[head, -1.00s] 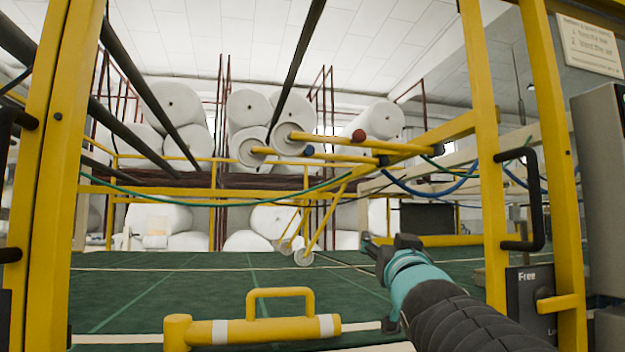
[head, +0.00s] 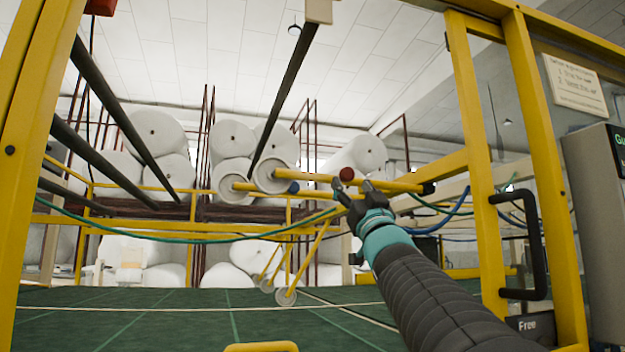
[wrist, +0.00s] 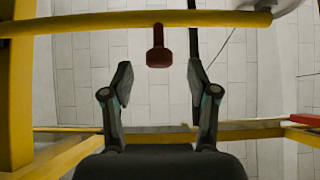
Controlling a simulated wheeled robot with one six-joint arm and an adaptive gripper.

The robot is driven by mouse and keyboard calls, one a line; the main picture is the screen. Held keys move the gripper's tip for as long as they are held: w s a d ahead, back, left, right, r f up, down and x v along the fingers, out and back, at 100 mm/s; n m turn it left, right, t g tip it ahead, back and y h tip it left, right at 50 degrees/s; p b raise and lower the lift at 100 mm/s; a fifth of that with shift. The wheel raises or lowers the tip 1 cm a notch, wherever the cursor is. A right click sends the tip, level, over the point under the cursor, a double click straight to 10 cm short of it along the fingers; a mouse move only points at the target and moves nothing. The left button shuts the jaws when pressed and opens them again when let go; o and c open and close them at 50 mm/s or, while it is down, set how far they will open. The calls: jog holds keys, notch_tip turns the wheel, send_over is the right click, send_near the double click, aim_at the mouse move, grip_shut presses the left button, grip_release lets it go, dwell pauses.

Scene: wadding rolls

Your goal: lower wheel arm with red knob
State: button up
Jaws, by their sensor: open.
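The red knob (head: 347,174) sits on a yellow wheel arm (head: 318,177) that ends in a pale round wheel (head: 270,176) on its left. A second yellow arm with a blue knob (head: 294,188) and its own wheel (head: 232,184) lies just below and to the left. In the wrist view the red knob (wrist: 159,50) hangs from the yellow bar (wrist: 110,20), ahead of and between the fingers. My gripper (head: 352,186) is open and empty, close to the red knob; its fingertips (wrist: 159,75) appear apart from it.
Yellow frame posts (head: 482,170) with a black handle (head: 520,240) stand at the right, beside a grey box (head: 597,220). Dark bars (head: 285,90) slant overhead. Green hoses (head: 150,236) and blue hoses hang nearby. White rolls (head: 150,135) are stacked behind. Lower wheels (head: 286,296) hang over the green floor.

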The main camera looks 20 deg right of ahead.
aim_at(348, 179)
jog(key=shift+p+x, duration=0.7)
jog(key=shift+x, duration=1.8)
grip_shut()
